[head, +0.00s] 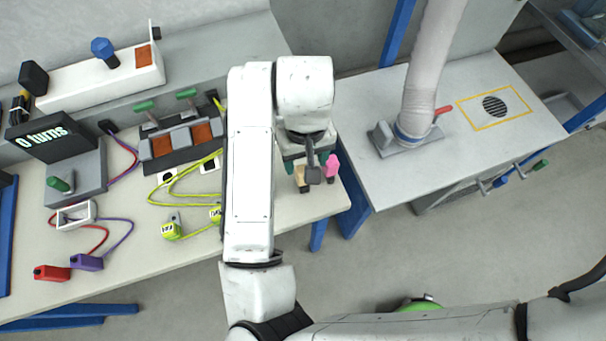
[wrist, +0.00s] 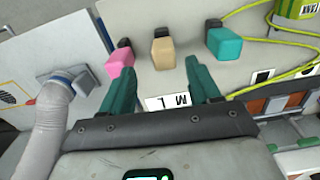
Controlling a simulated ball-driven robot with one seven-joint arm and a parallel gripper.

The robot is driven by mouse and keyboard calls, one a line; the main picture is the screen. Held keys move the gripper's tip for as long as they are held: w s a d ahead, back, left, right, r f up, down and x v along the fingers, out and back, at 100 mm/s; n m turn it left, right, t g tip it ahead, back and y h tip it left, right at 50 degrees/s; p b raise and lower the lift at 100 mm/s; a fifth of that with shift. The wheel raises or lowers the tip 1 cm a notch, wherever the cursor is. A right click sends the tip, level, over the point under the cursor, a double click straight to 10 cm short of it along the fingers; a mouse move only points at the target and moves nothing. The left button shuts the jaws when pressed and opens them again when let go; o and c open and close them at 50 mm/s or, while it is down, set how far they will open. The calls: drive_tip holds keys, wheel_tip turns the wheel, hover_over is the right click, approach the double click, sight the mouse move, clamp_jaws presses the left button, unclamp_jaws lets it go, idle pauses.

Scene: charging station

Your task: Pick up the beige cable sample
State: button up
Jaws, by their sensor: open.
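The beige cable sample (wrist: 162,54) is a small block with a dark end, on the pale bench top in the wrist view. It stands between a pink sample (wrist: 122,64) at left and a teal sample (wrist: 224,44) at right. In the head view the beige sample (head: 301,174) is partly hidden by my gripper (head: 312,172). In the wrist view my gripper (wrist: 158,78) has its two teal fingers apart. The beige sample appears just beyond and between the fingertips, and I cannot tell whether it is within their reach. Nothing is held.
A white label (wrist: 168,101) lies on the bench. Yellow-green cables (head: 185,180) run left of my arm. A console (head: 66,165) and red (head: 52,272) and purple (head: 87,262) plugs are farther left. A side table (head: 450,165) with a grey hose (head: 430,70) stands at right.

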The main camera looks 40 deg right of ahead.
sight(302, 170)
drive_tip(key=shift+w+a+f+p, duration=0.1)
drive_tip(key=shift+a+f+p, duration=0.1)
drive_tip(key=shift+f, duration=1.25)
drive_tip(key=shift+a+f+p, duration=0.1)
drive_tip(key=shift+f+p, duration=0.1)
drive_tip(key=shift+f, duration=1.2)
drive_tip(key=shift+c, duration=0.4)
drive_tip(key=c, duration=1)
drive_tip(key=shift+o, duration=0.2)
drive_tip(key=shift+r, duration=0.1)
